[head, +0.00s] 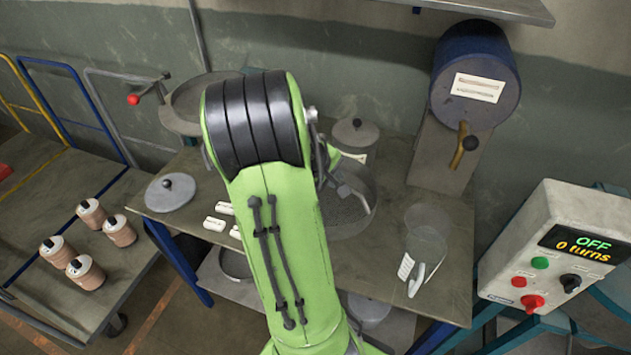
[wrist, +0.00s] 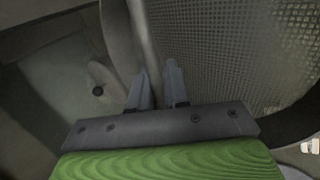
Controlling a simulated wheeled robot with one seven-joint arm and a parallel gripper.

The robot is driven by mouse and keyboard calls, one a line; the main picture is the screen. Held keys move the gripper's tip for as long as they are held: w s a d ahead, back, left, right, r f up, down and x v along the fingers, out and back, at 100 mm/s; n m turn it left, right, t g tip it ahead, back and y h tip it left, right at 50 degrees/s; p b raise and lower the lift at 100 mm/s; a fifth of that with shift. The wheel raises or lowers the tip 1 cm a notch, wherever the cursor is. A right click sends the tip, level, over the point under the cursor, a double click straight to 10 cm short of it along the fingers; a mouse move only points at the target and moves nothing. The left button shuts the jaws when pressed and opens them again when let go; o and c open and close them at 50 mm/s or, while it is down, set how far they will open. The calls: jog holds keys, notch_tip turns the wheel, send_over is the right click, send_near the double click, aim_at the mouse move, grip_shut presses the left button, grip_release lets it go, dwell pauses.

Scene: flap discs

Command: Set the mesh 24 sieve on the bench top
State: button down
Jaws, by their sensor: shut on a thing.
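A round grey sieve (head: 345,217) with a mesh floor shows over the middle of the bench top (head: 300,262), partly hidden behind my green arm. My gripper (head: 342,183) is at its upper rim. In the wrist view the two fingers of my gripper (wrist: 163,88) are shut on the thin rim wall, with the sieve's woven mesh (wrist: 240,50) filling the right side. I cannot read a mesh number on it. I cannot tell whether its underside touches the bench.
A lid (head: 170,192), small white tags (head: 215,224), a lidded pot (head: 354,140) and a clear jug (head: 425,245) occupy the bench. A blue drum (head: 476,75) stands at the back right, a control box (head: 560,255) at the right. Jars (head: 88,272) sit on a left cart.

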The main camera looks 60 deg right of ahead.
aim_at(328, 202)
notch_tip(328, 202, down, 10)
jog(key=shift+s+b, duration=0.1)
jog(key=shift+b, duration=1.15)
jog(key=shift+r, duration=0.1)
jog(key=c, duration=1.1)
grip_release()
